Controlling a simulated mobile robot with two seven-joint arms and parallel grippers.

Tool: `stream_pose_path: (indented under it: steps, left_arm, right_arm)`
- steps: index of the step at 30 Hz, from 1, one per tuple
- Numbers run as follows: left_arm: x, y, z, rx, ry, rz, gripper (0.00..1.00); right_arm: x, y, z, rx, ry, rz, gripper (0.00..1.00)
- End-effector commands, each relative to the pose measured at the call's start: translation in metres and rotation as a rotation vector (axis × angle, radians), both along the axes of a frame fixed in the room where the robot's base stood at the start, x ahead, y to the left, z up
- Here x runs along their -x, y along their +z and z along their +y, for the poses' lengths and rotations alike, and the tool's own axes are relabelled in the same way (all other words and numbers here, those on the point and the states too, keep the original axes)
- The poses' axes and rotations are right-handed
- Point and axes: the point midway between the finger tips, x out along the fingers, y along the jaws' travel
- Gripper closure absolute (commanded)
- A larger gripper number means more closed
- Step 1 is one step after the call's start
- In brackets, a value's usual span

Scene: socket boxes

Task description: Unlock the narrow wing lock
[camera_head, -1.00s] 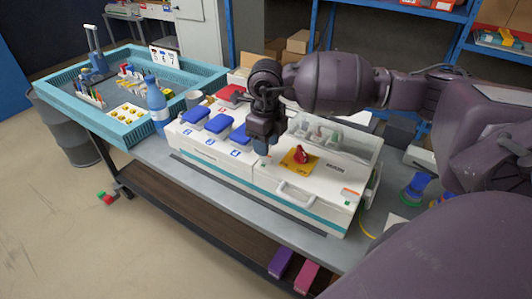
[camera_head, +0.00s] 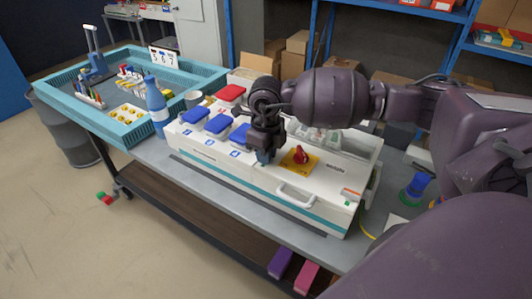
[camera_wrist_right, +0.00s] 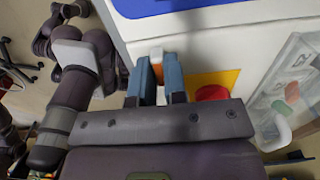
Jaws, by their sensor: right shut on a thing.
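My right gripper (camera_head: 265,157) is low over the white socket box (camera_head: 330,187), just left of the red knob (camera_head: 301,155) on its yellow plate (camera_head: 292,166). In the right wrist view its two blue-grey fingers (camera_wrist_right: 158,82) close around a small upright piece with a white and orange top (camera_wrist_right: 156,56), apparently the narrow wing lock. The fingers hide most of the piece, so its turn angle cannot be told. The red knob also shows to the right of the fingers in the right wrist view (camera_wrist_right: 212,92).
Several blue lids (camera_head: 219,123) stand on the box's left part. A clear cover (camera_head: 340,145) stands along its back right, and a handle (camera_head: 295,196) juts from the front.

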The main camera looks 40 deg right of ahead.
Motion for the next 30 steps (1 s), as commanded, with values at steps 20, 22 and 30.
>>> stream_pose_path:
  steps: [20,22,30]
  left_arm:
    - [0.002,0.014,0.001,0.000,0.003,-0.005,0.61]
    - [0.001,0.017,0.001,0.000,0.004,-0.008,0.61]
    - [-0.003,0.032,0.001,0.000,0.003,-0.021,0.61]
  right_arm:
    - [0.000,0.003,0.000,0.000,-0.280,-0.001,1.00]
    - [0.000,0.003,0.000,0.000,-0.346,-0.001,1.00]
    - [0.000,0.003,0.000,-0.001,-0.603,0.000,1.00]
